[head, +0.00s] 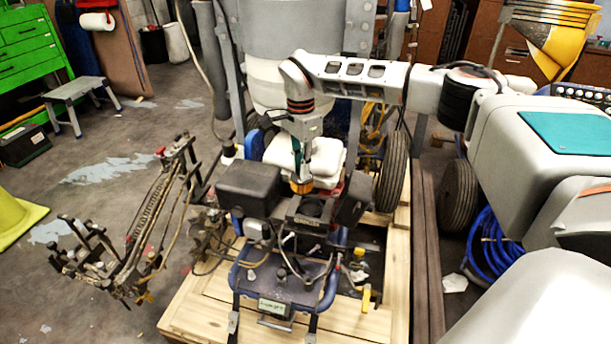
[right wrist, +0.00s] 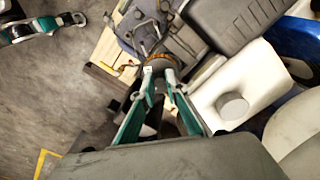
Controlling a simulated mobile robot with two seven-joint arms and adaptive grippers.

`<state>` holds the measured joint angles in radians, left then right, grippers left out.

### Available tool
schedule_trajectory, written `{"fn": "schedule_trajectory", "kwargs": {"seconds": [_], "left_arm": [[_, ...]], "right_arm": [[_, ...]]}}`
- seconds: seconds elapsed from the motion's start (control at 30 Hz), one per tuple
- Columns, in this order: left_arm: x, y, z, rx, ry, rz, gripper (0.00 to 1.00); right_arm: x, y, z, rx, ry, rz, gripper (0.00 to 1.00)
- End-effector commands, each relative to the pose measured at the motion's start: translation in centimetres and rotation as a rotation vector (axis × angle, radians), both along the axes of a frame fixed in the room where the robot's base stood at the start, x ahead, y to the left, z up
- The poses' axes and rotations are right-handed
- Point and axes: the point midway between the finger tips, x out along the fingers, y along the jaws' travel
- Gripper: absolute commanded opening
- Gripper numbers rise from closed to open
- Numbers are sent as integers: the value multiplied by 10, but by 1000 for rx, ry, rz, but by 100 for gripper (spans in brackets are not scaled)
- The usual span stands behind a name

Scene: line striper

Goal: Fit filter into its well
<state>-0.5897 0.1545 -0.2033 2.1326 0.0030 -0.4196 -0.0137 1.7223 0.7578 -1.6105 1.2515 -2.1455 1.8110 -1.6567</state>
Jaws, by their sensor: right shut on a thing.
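The filter (head: 301,186) is a small orange-brown round piece. It also shows in the right wrist view (right wrist: 158,60), at the fingertips. My right gripper (head: 301,177) points down and is shut on the filter, with its two teal fingers (right wrist: 160,76) close together. The well (head: 312,207) is a dark round opening in the black housing on the machine. In the head view the filter appears just above and slightly left of the well. The gap in height is hard to judge. My left gripper (right wrist: 50,24) seems to show at the right wrist view's upper left; its opening is unclear.
Black boxes (head: 248,183) flank the housing. A white tank (head: 322,160) stands behind the gripper. A blue-framed panel (head: 285,285) is in front. The machine stands on a wooden pallet (head: 195,305). A jointed metal spray arm (head: 150,220) reaches out left over open floor.

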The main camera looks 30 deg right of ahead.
Motion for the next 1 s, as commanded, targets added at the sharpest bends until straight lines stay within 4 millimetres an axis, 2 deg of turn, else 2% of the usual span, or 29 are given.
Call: {"fn": "schedule_trajectory", "kwargs": {"seconds": [0.03,0.1,0.27,0.57,0.7,1.0], "left_arm": [[-4,0,-11,2,14,0,72],[-5,0,-13,4,16,-3,72],[-4,0,-14,7,13,-4,72],[-7,0,-18,5,21,-5,72],[-10,-2,-23,4,30,-8,72],[-4,-6,-20,-3,17,-15,72]], "right_arm": [[5,-13,-24,1,14,-97,0],[10,-26,-34,-1,8,-204,0],[16,-43,-43,0,-1,-336,0],[17,-45,-52,-1,-5,-355,0],[17,-44,-65,-1,-2,-352,0],[16,-45,-92,-2,-1,-352,0]]}}
